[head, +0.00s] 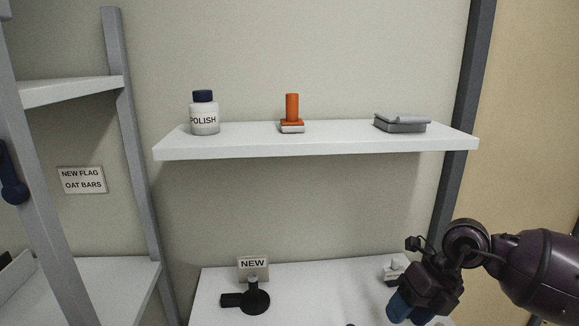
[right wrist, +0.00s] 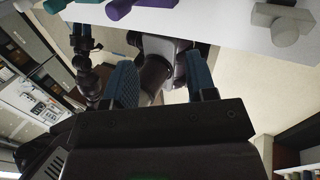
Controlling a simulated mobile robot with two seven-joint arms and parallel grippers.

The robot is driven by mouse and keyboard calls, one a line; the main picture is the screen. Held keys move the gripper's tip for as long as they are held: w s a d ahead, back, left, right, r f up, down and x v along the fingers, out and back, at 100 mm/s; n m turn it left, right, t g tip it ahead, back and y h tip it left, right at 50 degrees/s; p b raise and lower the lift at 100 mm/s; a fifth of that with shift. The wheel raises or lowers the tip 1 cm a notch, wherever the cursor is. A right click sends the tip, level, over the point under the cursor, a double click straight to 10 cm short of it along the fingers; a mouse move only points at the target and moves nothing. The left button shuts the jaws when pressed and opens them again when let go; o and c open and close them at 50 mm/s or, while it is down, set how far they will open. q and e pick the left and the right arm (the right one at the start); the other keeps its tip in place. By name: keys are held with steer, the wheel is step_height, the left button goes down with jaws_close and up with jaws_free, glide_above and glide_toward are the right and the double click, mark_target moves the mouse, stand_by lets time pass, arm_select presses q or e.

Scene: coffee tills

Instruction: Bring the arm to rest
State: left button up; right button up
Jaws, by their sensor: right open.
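My right arm (head: 545,270) comes in from the right edge in the head view. Its gripper (head: 408,308) hangs low at the right, pointing down, with blue fingers over the front right of the lower white counter. In the right wrist view the two blue fingers stand apart, and the gripper (right wrist: 162,80) is open with nothing held between them.
The lower counter (head: 320,285) holds a black tool (head: 250,299), a NEW sign (head: 253,266) and a small pale object (head: 394,269) close to the gripper.

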steer(key=s+a+r+m+t+y, duration=0.2)
steer(key=a+r+m+t+y, duration=0.1)
steer(key=a+y, duration=0.35)
steer(key=s+a+r+m+t+y, duration=0.2)
steer(key=a+r+y, duration=0.1)
steer(key=a+y, duration=0.35)
steer(key=w+d+f+m+t+h, duration=0.1)
steer(key=d+f+m+t+h, duration=0.1)
steer(key=d+m+t+h, duration=0.7)
steer(key=w+d+f+m+t+h, duration=0.15)
steer(key=m+t+h, duration=0.35)
steer(key=m, duration=0.9)
steer(key=s+d+f+m+g+h, duration=0.5)
steer(key=d+f+m+h, duration=0.1)
steer(key=f, duration=0.1)
steer(key=s+d+f+m+g, duration=0.1)
steer(key=s+f+m+g, duration=0.1)
steer(key=s+f+g, duration=0.55)
steer(key=s+d+f+m+g, duration=0.1)
steer(key=s+f+m+g, duration=0.2)
steer(key=s, duration=0.8)
steer(key=w+f+n+t+y, duration=0.1)
steer(key=w+f+n+t, duration=0.1)
steer(key=w+f+t, duration=0.4)
steer(key=shift+w+a+f+t+y, duration=0.35)
steer(key=shift+f+t, duration=0.6)
steer(key=shift+f, duration=1.7)
